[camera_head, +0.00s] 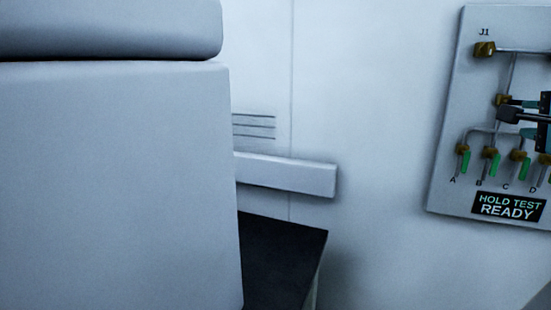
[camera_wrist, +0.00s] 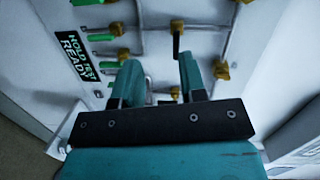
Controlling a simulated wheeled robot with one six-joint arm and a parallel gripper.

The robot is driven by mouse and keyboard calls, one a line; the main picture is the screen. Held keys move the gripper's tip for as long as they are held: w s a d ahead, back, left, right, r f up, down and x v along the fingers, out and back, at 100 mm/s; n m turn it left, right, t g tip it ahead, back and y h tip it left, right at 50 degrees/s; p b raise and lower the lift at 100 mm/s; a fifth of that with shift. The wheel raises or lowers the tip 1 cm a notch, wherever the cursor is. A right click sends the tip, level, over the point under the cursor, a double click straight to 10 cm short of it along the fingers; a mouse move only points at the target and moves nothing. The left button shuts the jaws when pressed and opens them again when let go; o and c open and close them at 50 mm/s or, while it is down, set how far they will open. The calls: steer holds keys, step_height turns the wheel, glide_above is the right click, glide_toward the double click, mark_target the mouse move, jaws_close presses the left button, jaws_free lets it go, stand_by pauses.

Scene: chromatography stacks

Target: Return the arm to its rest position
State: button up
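My gripper (camera_wrist: 159,68) shows in the wrist view with two teal fingers spread apart. No object is visibly clamped between them; pipes and brass fittings of the panel show behind the gap. A black lever (camera_wrist: 177,40) on a brass valve stands just beyond the right finger; I cannot tell whether they touch. In the head view, teal and dark parts of my gripper (camera_head: 528,118) show at the right edge, in front of the valve panel (camera_head: 447,120). The rest of my arm is cut off there.
The panel carries brass valves, several green handles (camera_head: 494,164) labelled A to D, and a sign (camera_head: 508,207) reading "HOLD TEST READY". At left stand a large grey cabinet (camera_head: 115,180), a grey bar (camera_head: 290,175) and a dark surface (camera_head: 280,260). The wall between is bare.

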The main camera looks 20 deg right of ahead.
steer(key=w+a+f+n+g+y+p, duration=0.2)
steer(key=a+n+y, duration=0.25)
steer(key=a, duration=0.45)
steer(key=w+a+f+n+g+y+p, duration=0.1)
steer(key=w+a+n+g+y, duration=0.15)
steer(key=a+n, duration=0.5)
steer(key=w+a+f+n+g+y+p, duration=0.15)
steer(key=a+n+y, duration=0.3)
steer(key=a, duration=0.55)
steer(key=s+a+f+n+g+p, duration=0.1)
steer(key=s+a+n+g+p, duration=0.1)
steer(key=s+a+n+g, duration=0.2)
steer(key=s+a+f+n+g+p, duration=0.2)
steer(key=s+a+n+g, duration=0.2)
steer(key=s+a+n, duration=0.5)
steer(key=s+a, duration=0.1)
steer(key=s, duration=0.1)
steer(key=shift+s+f+g+p, duration=0.25)
steer(key=shift+s+g+p, duration=0.1)
steer(key=shift+g, duration=0.05)
steer(key=shift+y, duration=0.25)
